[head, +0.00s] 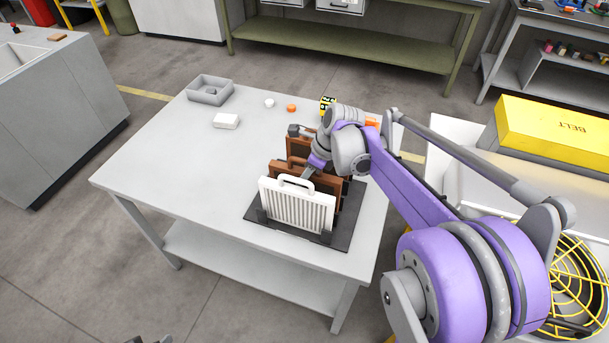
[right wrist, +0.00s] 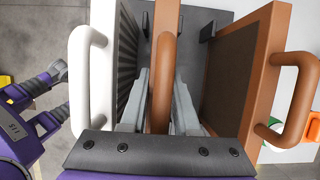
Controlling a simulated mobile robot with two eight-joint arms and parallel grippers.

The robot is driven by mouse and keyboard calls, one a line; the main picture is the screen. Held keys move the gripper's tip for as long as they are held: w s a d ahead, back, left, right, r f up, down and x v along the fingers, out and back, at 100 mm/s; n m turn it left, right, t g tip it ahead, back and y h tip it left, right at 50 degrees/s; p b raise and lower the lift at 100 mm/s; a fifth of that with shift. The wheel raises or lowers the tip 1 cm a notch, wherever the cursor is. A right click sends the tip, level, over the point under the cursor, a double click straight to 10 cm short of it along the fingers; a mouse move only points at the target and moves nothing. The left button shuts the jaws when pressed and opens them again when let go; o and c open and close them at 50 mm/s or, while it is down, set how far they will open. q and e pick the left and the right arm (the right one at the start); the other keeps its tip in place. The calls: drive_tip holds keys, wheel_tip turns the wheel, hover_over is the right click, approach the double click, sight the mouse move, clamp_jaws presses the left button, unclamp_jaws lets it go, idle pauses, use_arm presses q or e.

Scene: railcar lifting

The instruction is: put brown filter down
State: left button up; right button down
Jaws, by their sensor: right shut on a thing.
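My right gripper (right wrist: 162,100) is shut on the handle of the middle brown filter (right wrist: 164,45), with one finger on each side of it. In the head view this brown filter (head: 276,168) stands between the other two filters, over the dark rack (head: 258,228). Its lower edge is hidden, so I cannot tell whether it rests in the rack. The white pleated filter (head: 297,210) stands upright in front of it. Another brown filter (head: 297,146) stands behind it, partly covered by my right arm. Dark tips at the bottom edge may be my left gripper (head: 150,340).
The rack lies on the right side of a grey table (head: 185,165), whose left half is clear. A grey tray (head: 209,89), a white block (head: 226,121) and small round pieces lie towards its back. A yellow belt box (head: 555,135) is at the right.

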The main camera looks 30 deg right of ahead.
drive_tip(key=shift+f, duration=0.2)
drive_tip(key=c, duration=0.6)
unclamp_jaws()
drive_tip(key=shift+r, duration=0.1)
drive_tip(key=shift+c, duration=0.2)
drive_tip(key=v, duration=1.2)
drive_tip(key=shift+a+r+p, duration=0.1)
drive_tip(key=shift+r+p, duration=0.05)
drive_tip(key=shift+p, duration=0.2)
